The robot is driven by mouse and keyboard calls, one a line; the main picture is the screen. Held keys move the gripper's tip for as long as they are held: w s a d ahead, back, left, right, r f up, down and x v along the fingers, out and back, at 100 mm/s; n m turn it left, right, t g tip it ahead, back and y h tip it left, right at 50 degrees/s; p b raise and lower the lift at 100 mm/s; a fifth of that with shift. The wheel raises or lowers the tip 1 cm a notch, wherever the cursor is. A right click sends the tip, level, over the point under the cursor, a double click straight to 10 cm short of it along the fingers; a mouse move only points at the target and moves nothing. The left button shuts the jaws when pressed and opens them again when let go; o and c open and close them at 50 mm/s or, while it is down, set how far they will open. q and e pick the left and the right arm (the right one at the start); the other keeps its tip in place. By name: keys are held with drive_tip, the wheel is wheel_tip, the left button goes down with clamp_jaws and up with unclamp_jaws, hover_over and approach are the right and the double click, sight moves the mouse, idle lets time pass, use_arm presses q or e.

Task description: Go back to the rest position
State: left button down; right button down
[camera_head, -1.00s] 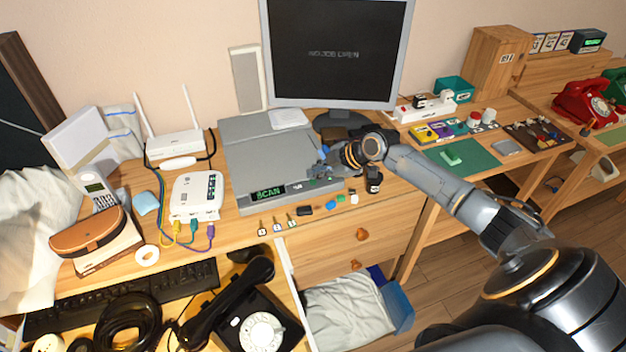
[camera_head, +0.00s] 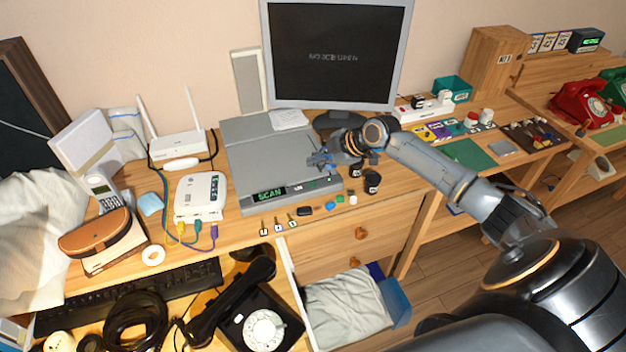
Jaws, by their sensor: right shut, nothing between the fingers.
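My right gripper (camera_head: 318,160) is over the right front part of the grey scanner (camera_head: 265,150), close to its front panel with the green SCAN display (camera_head: 271,195). Its fingers are small in view and look closed, with nothing seen between them. Whether it touches the scanner I cannot tell. My right arm reaches in from the lower right, across the front of the desk. My left gripper is not in view.
A monitor (camera_head: 337,50) stands behind the scanner. Small dark jars (camera_head: 372,180) stand right of the scanner. A black dial phone (camera_head: 262,325) sits front left, near an open drawer (camera_head: 345,305) with white cloth. A white router (camera_head: 200,195) is left.

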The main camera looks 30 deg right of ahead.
idle(0.7)
drive_tip(key=s+a+f+m+g, duration=0.1)
drive_tip(key=s+a+f+g, duration=0.1)
drive_tip(key=s+a+f, duration=0.5)
drive_tip(key=s+a+f+m+g, duration=0.15)
drive_tip(key=s+a+f, duration=0.25)
drive_tip(key=s+a, duration=0.55)
drive_tip(key=s+a+r+m+g+h, duration=0.1)
drive_tip(key=s+r+m+h, duration=0.25)
drive_tip(key=s+m, duration=1)
drive_tip(key=s+f+n+g, duration=0.1)
drive_tip(key=s+f+n, duration=0.15)
drive_tip(key=f, duration=1.15)
drive_tip(key=s+f+n+g, duration=0.1)
drive_tip(key=s+f, duration=0.2)
drive_tip(key=f, duration=1.1)
drive_tip(key=s+d+f, duration=0.3)
drive_tip(key=s+f, duration=1.1)
drive_tip(key=s, duration=0.2)
drive_tip(key=shift+s+f+g+h, duration=0.2)
drive_tip(key=shift+f+g+h, duration=0.15)
drive_tip(key=shift+h, duration=0.1)
